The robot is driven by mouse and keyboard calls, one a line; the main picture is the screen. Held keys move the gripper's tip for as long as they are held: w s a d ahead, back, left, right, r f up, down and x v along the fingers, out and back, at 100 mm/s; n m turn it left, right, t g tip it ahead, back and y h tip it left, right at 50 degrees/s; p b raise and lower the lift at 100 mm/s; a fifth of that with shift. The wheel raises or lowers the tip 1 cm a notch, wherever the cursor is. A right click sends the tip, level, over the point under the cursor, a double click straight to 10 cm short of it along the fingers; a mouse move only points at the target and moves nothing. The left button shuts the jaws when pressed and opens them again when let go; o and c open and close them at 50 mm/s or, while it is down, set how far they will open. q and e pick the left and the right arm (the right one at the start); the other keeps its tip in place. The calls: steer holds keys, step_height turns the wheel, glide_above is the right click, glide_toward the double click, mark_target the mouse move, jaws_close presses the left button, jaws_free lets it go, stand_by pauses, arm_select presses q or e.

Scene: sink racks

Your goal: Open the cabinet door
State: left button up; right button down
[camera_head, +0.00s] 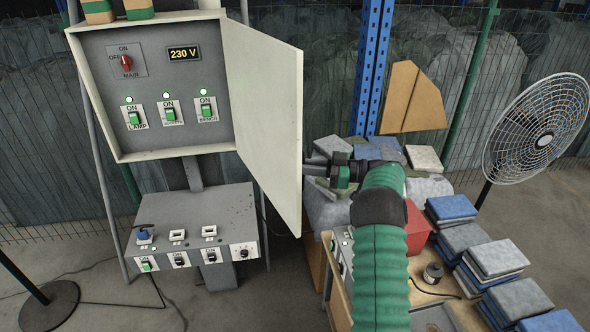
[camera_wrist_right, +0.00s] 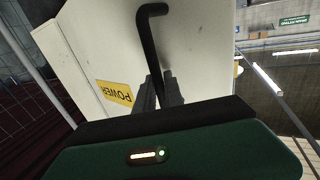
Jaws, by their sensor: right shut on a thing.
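The grey-white cabinet (camera_head: 205,150) stands at the upper left in the head view. Its door (camera_head: 265,110) is hinged on the right and stands swung open, showing the switch panel inside. The door's outer face, with a yellow POWER label (camera_wrist_right: 116,95), shows in the right wrist view. A black bent handle (camera_wrist_right: 147,40) sits on that face. My right gripper (camera_wrist_right: 165,88) is shut on the handle. In the head view this gripper (camera_head: 318,167) is at the door's free edge, partly hidden behind it. My left gripper is not in view.
A grey switch box (camera_head: 190,225) sits below the cabinet. A cart with folded cloth stacks (camera_head: 495,257) and a red box (camera_head: 418,230) stands at right, near my right arm. A fan (camera_head: 540,130) stands at far right. Blue post (camera_head: 370,70) behind.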

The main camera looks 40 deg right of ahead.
steer(key=shift+w+a, duration=0.1)
steer(key=shift+a, duration=0.25)
steer(key=c, duration=1.5)
jaws_free()
steer(key=shift+w+a, duration=0.15)
steer(key=shift+a, duration=0.1)
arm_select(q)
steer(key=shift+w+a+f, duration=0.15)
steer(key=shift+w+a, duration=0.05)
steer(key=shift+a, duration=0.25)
arm_select(e)
steer(key=shift+o, duration=0.2)
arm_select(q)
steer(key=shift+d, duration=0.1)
arm_select(e)
steer(key=shift+d, duration=0.15)
